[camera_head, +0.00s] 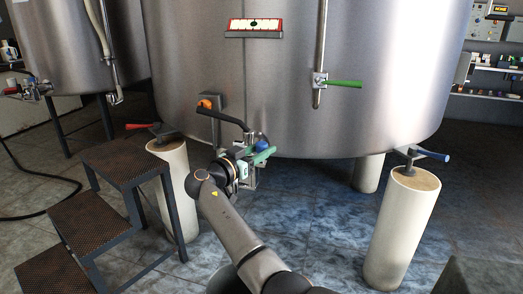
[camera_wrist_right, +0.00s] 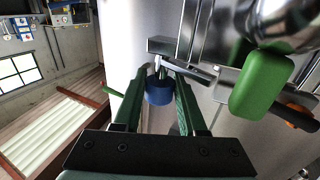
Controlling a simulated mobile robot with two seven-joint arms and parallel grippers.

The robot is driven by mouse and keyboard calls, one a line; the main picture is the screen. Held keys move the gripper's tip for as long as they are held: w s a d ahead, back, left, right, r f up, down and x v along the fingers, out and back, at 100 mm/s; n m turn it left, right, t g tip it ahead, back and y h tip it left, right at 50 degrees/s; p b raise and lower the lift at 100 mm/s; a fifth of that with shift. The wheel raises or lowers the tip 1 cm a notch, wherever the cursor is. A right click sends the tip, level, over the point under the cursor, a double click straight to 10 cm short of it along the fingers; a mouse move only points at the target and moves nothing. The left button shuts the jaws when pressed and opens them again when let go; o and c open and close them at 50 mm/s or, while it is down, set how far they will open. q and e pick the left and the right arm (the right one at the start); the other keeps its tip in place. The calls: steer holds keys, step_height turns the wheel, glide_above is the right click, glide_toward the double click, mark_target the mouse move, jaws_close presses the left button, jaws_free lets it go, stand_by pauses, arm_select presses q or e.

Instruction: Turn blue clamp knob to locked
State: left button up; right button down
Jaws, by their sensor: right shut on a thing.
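The blue clamp knob (camera_head: 262,146) is on the metal fitting low on the front of the big steel tank. In the right wrist view the knob (camera_wrist_right: 159,91) is a short blue cylinder below a steel bracket. My right gripper (camera_head: 255,157) reaches up to it from below in the head view. Its two dark green fingers (camera_wrist_right: 165,88) stand on either side of the knob and are shut on it. The fingers and nearby fittings partly hide the knob in the head view. My left gripper is in neither view.
A green handle (camera_wrist_right: 259,87) is close to the right finger. A black bent pipe (camera_head: 223,117) and orange knob (camera_head: 206,104) sit above the fitting. Steps (camera_head: 120,161) stand left; pale posts (camera_head: 403,228) flank the tank. A green-handled valve (camera_head: 342,83) is higher up.

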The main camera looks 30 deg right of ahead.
steer(key=shift+r, duration=0.1)
stand_by(0.3)
steer(key=shift+c, duration=2.3)
jaws_free()
steer(key=p+v, duration=0.2)
steer(key=v, duration=1)
steer(key=shift+a+p, duration=0.25)
steer(key=shift+p, duration=0.15)
